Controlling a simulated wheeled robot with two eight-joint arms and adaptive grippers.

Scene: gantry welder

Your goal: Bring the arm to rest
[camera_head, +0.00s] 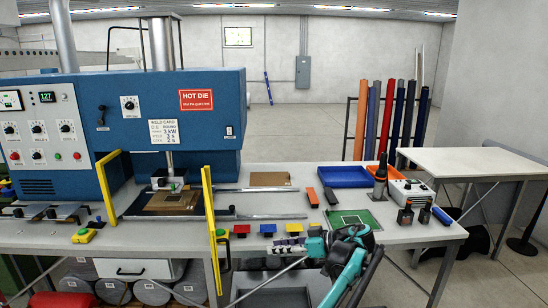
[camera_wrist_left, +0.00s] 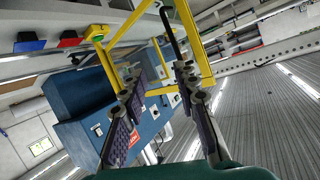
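My left gripper (camera_head: 287,246) is at the front edge of the workbench (camera_head: 390,233), in the lower middle of the head view, with my teal and black wrist to its right. In the left wrist view the two fingers of the left gripper (camera_wrist_left: 156,72) stand apart with nothing between them. The gripper appears clear of the bench items, though its exact height is hard to tell. My right gripper does not show in either view.
A blue welder (camera_head: 215,140) with yellow guard posts (camera_head: 208,215) stands left. Small coloured blocks (camera_head: 268,229) lie just behind my gripper. A green mat (camera_head: 352,219), blue tray (camera_head: 343,177) and white control box (camera_head: 410,191) are to the right.

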